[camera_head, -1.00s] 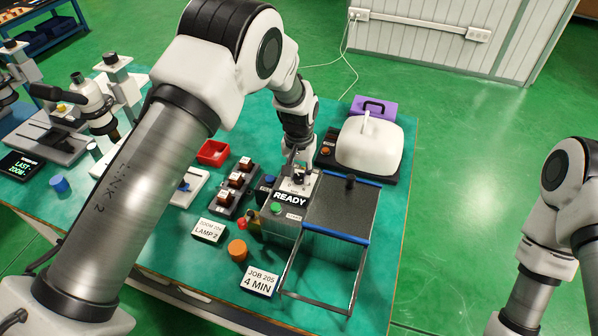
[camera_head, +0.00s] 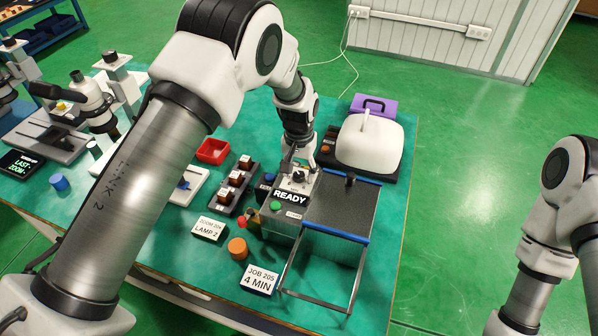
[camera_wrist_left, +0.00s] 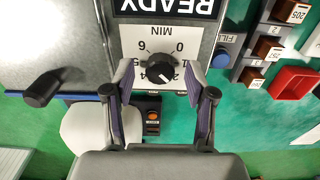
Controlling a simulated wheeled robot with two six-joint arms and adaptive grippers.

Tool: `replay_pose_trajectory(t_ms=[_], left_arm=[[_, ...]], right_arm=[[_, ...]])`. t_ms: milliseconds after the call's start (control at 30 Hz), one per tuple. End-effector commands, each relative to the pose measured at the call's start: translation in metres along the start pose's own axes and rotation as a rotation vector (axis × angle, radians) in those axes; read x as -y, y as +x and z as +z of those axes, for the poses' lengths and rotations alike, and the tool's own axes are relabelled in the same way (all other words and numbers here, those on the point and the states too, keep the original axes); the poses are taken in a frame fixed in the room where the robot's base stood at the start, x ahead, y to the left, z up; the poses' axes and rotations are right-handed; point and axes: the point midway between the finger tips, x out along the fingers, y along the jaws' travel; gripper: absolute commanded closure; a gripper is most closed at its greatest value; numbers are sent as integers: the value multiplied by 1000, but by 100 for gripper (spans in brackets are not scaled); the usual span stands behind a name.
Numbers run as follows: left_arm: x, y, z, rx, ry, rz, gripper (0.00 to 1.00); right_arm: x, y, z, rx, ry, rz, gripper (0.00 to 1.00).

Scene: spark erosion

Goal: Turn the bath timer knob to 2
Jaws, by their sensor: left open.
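The bath timer knob (camera_wrist_left: 158,69) is a black round knob on a light panel marked MIN. Its dial numbers show upside down in the left wrist view and are partly covered. A pale pointer mark is on the knob, but I cannot read its setting surely. My left gripper (camera_wrist_left: 158,80) is open, with one finger on each side of the knob; contact is not clear. In the head view my left gripper (camera_head: 294,160) is over the back of the machine, behind the READY display (camera_head: 291,196). My right arm is at the right edge; its gripper is out of view.
A dark-lidded bath (camera_head: 342,205) with a black lid handle adjoins the panel. A blue FILL button (camera_wrist_left: 225,54) is beside the dial. A white covered device (camera_head: 370,145) stands behind. A card reading JOB 205, 4 MIN (camera_head: 260,280) lies in front.

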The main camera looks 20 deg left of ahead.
Motion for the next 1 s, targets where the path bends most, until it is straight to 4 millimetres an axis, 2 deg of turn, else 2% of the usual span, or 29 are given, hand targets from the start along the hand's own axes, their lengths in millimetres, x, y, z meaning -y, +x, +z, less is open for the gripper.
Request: replay_pose_trajectory(t_ms=[167,400,500,633,1000], left_arm=[[0,-35,-2,-5,0,0,44],[0,-93,-1,0,0,0,44],[0,-108,-1,1,0,0,44],[0,-114,0,2,0,0,44],[0,-114,0,3,0,0,44]], right_arm=[[0,0,0,0,0,0,100],[0,0,0,0,0,0,100],[0,0,0,0,0,0,100],[0,0,0,0,0,0,100],[0,0,0,0,0,0,100]])
